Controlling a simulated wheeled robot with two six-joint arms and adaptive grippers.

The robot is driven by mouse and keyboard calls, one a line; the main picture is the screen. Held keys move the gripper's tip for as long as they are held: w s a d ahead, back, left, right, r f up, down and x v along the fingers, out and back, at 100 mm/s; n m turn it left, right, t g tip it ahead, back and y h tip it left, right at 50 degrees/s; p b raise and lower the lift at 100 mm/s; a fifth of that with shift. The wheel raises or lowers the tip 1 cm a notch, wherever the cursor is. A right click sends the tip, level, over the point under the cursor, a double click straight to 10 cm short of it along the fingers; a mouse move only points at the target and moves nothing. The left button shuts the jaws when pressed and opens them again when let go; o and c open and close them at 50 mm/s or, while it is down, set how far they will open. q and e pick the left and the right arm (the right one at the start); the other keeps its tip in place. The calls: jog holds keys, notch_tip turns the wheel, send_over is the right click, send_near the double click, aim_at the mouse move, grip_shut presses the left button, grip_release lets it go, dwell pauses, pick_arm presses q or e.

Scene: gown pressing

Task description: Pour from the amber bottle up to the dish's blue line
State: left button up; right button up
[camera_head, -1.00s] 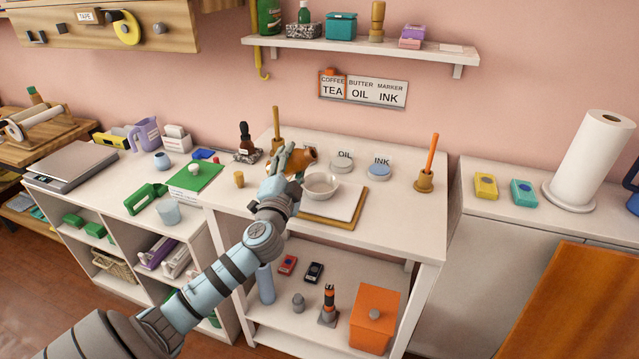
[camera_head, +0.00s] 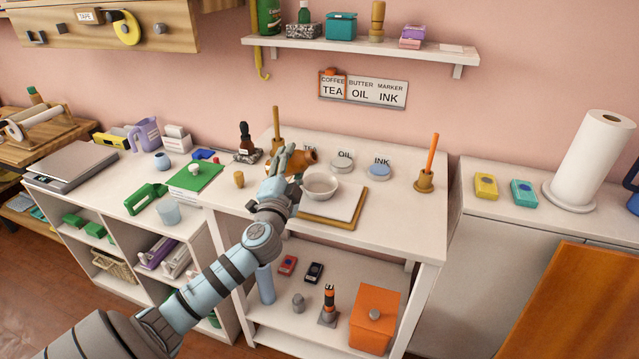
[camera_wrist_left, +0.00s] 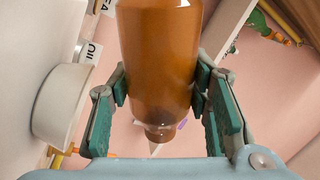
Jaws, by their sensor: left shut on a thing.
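My left gripper (camera_head: 285,160) is shut on the amber bottle (camera_head: 307,157), which is tilted well over towards its side. The bottle is just behind and to the left of the white dish (camera_head: 321,190), apart from it. In the left wrist view the bottle (camera_wrist_left: 158,55) sits between the green finger pads (camera_wrist_left: 160,100), its narrow end pointing down the picture. The dish (camera_wrist_left: 62,105) shows at the left there. I cannot make out a blue line or any liquid in the dish. My right gripper is not in view.
The dish stands on a white pad with a brown board (camera_head: 325,222) beneath. Lids beside OIL (camera_head: 342,162) and INK (camera_head: 379,171) cards lie behind it. A holder with an orange stick (camera_head: 425,182) stands right. The table's right front is clear.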

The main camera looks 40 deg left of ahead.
pick_arm(q)
jog(key=shift+r+m+h+p, duration=0.15)
jog(key=shift+r+m+p, duration=0.15)
jog(key=shift+m, duration=0.25)
jog(key=shift+r+m+h+p, duration=0.15)
jog(key=shift+m+p, duration=0.2)
jog(key=shift+m, duration=0.2)
dwell(1.7)
jog(key=shift+f+m+t, duration=0.25)
jog(key=shift+m+t, duration=0.05)
jog(key=shift+m, duration=0.7)
dwell(2.5)
